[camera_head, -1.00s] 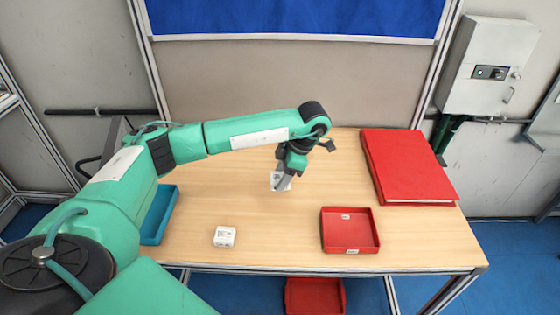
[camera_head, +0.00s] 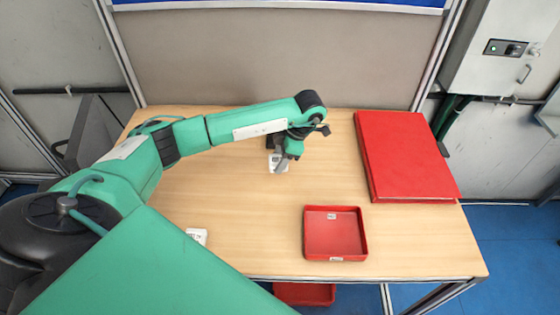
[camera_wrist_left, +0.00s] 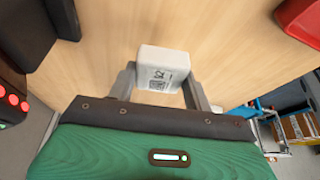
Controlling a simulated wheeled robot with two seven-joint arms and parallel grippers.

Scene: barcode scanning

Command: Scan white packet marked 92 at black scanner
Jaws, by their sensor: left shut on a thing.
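A white packet (camera_head: 276,160) is held by my left gripper (camera_head: 281,167), above the table's middle. In the left wrist view the packet (camera_wrist_left: 162,68) sits between the two fingers of the left gripper (camera_wrist_left: 163,84), with black print facing the camera; I cannot read the number surely. A second white packet (camera_head: 197,235) lies on the table at the front left, partly behind my arm. I cannot make out the black scanner for certain; a dark block (camera_wrist_left: 25,32) shows at the upper left of the wrist view. My right gripper is not in view.
A red tray (camera_head: 336,256) stands at the table's front, and a large flat red box (camera_head: 410,160) lies at the right. A dark panel (camera_head: 93,135) stands at the left edge. My left arm hides the table's left side.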

